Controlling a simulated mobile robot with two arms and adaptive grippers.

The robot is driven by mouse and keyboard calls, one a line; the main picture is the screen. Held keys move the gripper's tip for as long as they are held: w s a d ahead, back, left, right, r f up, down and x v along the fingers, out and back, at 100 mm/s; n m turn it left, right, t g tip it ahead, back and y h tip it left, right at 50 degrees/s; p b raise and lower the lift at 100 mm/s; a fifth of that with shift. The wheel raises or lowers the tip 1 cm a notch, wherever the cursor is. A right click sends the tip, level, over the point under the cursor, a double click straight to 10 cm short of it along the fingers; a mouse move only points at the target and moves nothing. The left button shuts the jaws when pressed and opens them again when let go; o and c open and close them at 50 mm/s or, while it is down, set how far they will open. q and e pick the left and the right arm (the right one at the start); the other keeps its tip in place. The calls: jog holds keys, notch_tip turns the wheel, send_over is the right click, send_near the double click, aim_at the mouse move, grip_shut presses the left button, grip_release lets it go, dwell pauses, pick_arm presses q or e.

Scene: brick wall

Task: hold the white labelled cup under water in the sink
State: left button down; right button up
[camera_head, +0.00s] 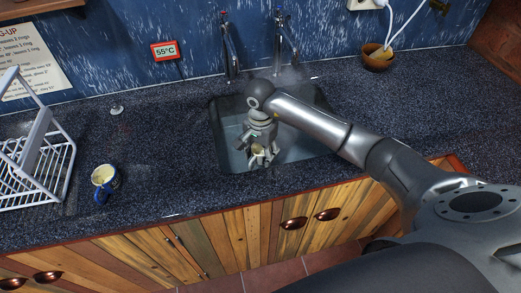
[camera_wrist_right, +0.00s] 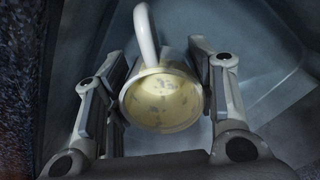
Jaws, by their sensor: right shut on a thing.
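The white cup (camera_wrist_right: 163,98) sits between the two fingers of my right gripper (camera_wrist_right: 165,100) in the wrist view. Its handle points up in that view, and its open mouth faces the camera, showing a yellowish inside with grey flecks. In the head view my right gripper (camera_head: 260,148) reaches down into the sink (camera_head: 236,157), shut on the cup, which is mostly hidden by the fingers. The cup's label is not visible. A smooth pale blue-grey surface fills the sink around the gripper; I cannot tell how deep the cup sits in it. My left gripper is not in view.
A dark blue mug (camera_head: 105,184) stands on the counter left of the sink, beside a white dish rack (camera_head: 35,160). Two taps (camera_head: 286,45) rise behind the sink. A brown bowl (camera_head: 377,57) stands at the back right. A red-framed 55°C sign (camera_head: 165,50) hangs on the wall.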

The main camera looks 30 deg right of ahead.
notch_tip(320, 180, down, 4)
jog(key=shift+r+b, duration=0.1)
jog(key=shift+b, duration=0.9)
notch_tip(320, 180, down, 7)
jog(key=b, duration=0.5)
jog(key=shift+r, duration=0.15)
dwell(1.7)
jog(key=p, duration=1.1)
send_near(260, 161)
jog(key=w+d, duration=0.1)
jog(key=w, duration=0.1)
jog(key=shift+d, duration=0.1)
